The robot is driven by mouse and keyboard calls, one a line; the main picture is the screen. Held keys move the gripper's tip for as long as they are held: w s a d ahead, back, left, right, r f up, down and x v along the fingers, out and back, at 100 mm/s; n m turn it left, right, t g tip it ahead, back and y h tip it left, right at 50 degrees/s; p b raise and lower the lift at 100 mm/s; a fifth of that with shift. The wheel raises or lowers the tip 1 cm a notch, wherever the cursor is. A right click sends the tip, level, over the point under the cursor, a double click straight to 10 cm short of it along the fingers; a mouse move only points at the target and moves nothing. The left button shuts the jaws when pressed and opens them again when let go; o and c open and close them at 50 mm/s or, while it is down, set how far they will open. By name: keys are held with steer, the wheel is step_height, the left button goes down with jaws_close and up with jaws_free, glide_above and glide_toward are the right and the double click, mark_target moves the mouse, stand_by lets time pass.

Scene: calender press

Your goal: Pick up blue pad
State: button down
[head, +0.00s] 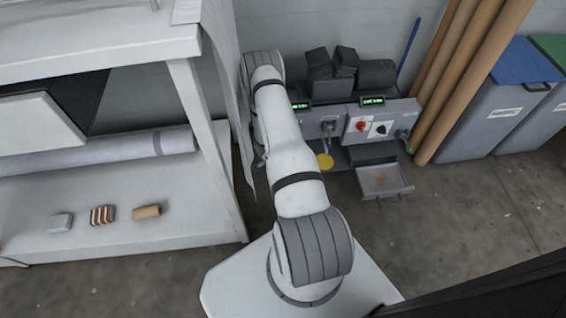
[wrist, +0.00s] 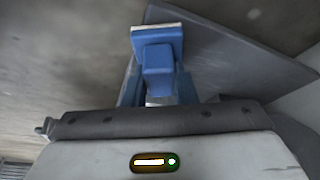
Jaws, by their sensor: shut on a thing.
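In the wrist view, my gripper (wrist: 157,68) shows beyond its pale body and dark cover, at the top centre. A blue, blocky form with a pale edge, taken as the blue pad (wrist: 157,36), is at its far end. The jaws are shut on it. Where the blue finger parts end and the pad begins is hard to tell. In the head view my gripper is hidden behind my arm, and no blue pad shows clearly there.
A grey press (head: 360,122) with dials and dark blocks on top stands behind my arm. A small open tray (head: 385,181) juts from its front. A white shelf (head: 110,232) holds several small blocks at left. Cardboard tubes (head: 462,75) and bins (head: 490,115) stand right. Floor is clear at right.

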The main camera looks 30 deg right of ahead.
steer(key=s+a+p, duration=0.2)
steer(key=s+a, duration=0.1)
steer(key=s, duration=0.4)
steer(key=s+a+p, duration=0.1)
steer(key=s+a, duration=0.3)
steer(key=s, duration=0.3)
steer(key=shift+s+a+p, duration=0.15)
steer(key=shift+s+p, duration=0.2)
steer(key=shift+s, duration=0.05)
steer(key=c, duration=1.8)
jaws_free()
steer(key=shift+c, duration=1.2)
steer(key=shift+s, duration=0.15)
